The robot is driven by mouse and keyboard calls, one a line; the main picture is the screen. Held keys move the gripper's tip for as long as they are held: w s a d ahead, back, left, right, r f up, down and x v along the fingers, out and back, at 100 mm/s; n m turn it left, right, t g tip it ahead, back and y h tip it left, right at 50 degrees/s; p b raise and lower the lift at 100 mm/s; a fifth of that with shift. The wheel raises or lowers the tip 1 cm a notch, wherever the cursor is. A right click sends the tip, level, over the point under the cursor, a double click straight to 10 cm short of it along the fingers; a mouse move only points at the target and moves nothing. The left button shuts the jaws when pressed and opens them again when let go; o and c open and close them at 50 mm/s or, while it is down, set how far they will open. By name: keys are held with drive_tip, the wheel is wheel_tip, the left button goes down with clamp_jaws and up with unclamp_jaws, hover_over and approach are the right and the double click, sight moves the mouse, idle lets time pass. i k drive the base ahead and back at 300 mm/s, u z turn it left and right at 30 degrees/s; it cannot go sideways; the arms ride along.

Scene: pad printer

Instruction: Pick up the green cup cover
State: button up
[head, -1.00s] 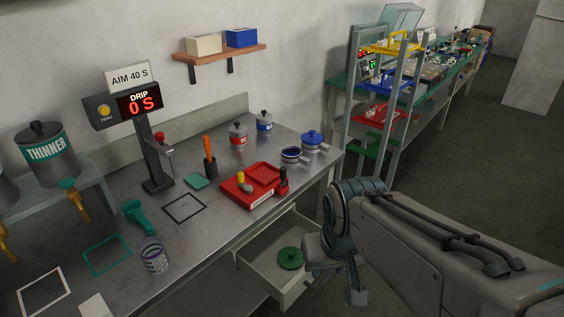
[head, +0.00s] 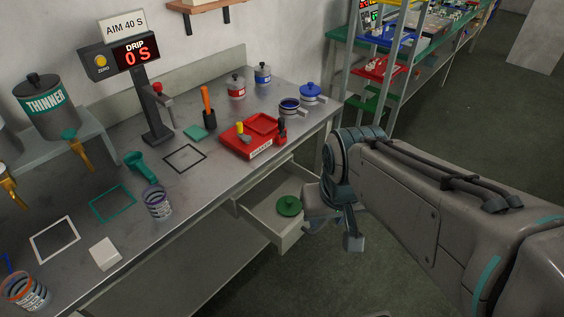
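The green cup cover (head: 289,206) is a round dark green lid with a small knob on top. It lies in the open drawer (head: 256,217) under the bench, toward the drawer's front right. My gripper (head: 352,238) hangs at the end of my arm to the right of the drawer, apart from the cover in the picture. Its fingers are partly hidden by the wrist, so I cannot tell how far apart they are. Nothing shows held in it.
The steel bench (head: 205,182) stands above the drawer. On it are a red tray (head: 267,148), a blue-lidded cup (head: 311,94), an open blue-rimmed cup (head: 289,108) and a striped can (head: 158,203). A shelf rack (head: 398,75) stands behind my arm. Floor right of the drawer is clear.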

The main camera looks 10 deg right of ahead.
sight(287, 206)
drive_tip(key=k, duration=1.2)
drive_tip(key=z, duration=0.7)
drive_tip(key=i, duration=1.6)
drive_tip(key=u, duration=0.9)
drive_tip(key=i, duration=0.55)
drive_tip(key=u, duration=0.5)
